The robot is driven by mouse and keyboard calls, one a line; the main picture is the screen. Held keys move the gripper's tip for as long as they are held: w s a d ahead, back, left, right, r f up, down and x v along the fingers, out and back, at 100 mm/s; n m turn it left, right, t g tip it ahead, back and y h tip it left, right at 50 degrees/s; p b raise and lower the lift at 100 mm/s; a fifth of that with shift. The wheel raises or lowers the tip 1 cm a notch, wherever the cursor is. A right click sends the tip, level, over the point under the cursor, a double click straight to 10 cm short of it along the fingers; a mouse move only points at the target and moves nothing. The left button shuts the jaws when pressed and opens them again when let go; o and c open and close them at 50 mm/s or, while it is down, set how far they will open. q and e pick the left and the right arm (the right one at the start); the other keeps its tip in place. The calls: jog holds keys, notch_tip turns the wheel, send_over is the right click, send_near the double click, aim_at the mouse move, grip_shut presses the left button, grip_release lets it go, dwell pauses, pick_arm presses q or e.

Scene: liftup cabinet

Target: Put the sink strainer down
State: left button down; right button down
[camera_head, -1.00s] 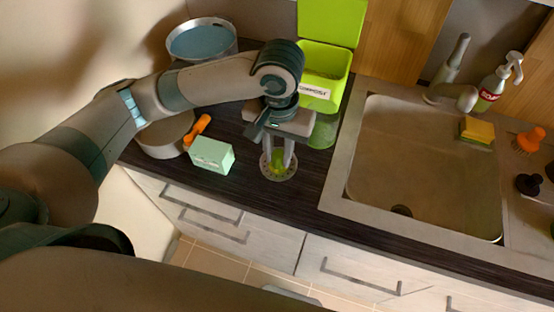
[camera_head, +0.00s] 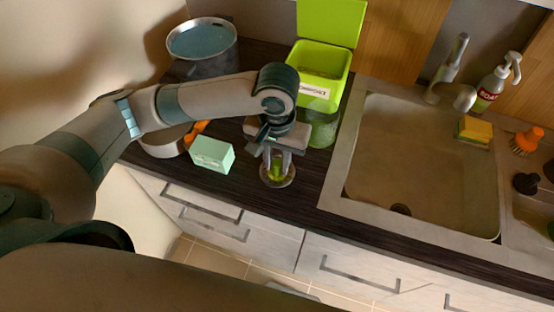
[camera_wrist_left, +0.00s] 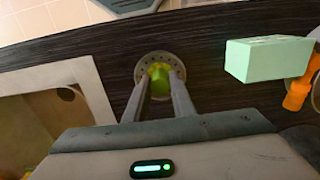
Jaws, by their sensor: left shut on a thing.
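The sink strainer is a round, perforated metal disc with a yellow-green piece in its middle. It is at the dark counter's front part in the head view (camera_head: 289,181), left of the sink, and it also shows in the left wrist view (camera_wrist_left: 143,69). My left gripper (camera_head: 277,172) points down and is shut on the green middle piece, with a finger on each side of it (camera_wrist_left: 160,82). The strainer is at or very near the counter surface; I cannot tell whether it touches. My right gripper is not in view.
A mint-green box (camera_head: 212,154) stands just left of the strainer. A lime compost bin (camera_head: 322,75) and a green glass (camera_head: 322,127) stand behind it. The sink (camera_head: 420,160) is to the right, with a yellow sponge (camera_head: 475,130) on its far edge. A pot (camera_head: 202,45) stands at the back left.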

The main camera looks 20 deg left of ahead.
aim_at(278, 162)
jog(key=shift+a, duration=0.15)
pick_arm(q)
jog(key=c, duration=1.5)
grip_release()
jog(key=shift+f, duration=0.1)
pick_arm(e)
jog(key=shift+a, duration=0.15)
pick_arm(q)
jog(key=shift+r, duration=0.45)
jog(key=shift+r+b, duration=0.6)
jog(key=shift+r, duration=5.1)
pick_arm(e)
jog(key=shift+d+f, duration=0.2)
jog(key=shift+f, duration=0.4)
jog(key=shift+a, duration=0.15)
pick_arm(q)
jog(key=shift+f, duration=0.1)
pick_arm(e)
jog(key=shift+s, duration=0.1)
